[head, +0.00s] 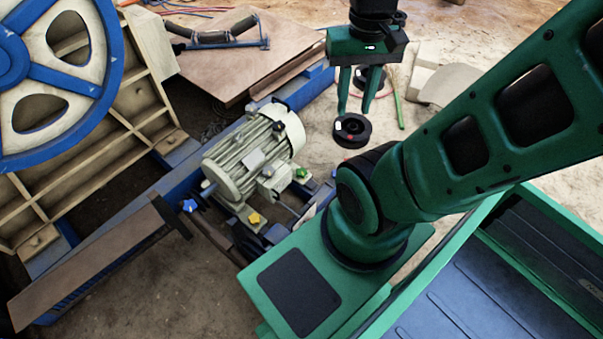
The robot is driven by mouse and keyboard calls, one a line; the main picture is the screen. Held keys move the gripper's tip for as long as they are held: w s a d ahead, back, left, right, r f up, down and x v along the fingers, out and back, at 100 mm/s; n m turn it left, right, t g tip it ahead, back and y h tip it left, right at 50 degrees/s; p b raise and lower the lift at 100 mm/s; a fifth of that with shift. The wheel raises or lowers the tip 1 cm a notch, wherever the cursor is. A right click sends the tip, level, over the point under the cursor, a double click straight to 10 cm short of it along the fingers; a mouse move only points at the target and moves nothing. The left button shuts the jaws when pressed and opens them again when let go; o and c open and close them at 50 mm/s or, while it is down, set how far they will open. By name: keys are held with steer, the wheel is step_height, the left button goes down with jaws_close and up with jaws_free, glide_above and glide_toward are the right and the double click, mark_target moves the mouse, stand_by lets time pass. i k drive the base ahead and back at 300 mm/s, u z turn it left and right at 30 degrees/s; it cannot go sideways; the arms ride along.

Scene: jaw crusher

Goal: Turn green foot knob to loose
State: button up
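The green foot knob (301,172) is small and sits low at the right side of the motor's base, beside the motor (254,152). Which way it is turned is too small to tell. My gripper (355,113) hangs fingers down at the upper middle, above and to the right of the knob in the picture. Its two green fingers are apart with nothing between them, and it does not touch the knob.
A yellow knob (254,218) and a blue knob (189,206) sit at other motor feet. The blue-spoked wheel (45,70) stands at left. Brown plates (225,65) lie behind the motor.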

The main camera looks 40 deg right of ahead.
mark_target(302, 172)
steer(key=k, duration=0.5)
steer(key=u, duration=1.45)
steer(key=k, duration=1.3)
steer(key=z, duration=1.15)
steer(key=i, duration=1.05)
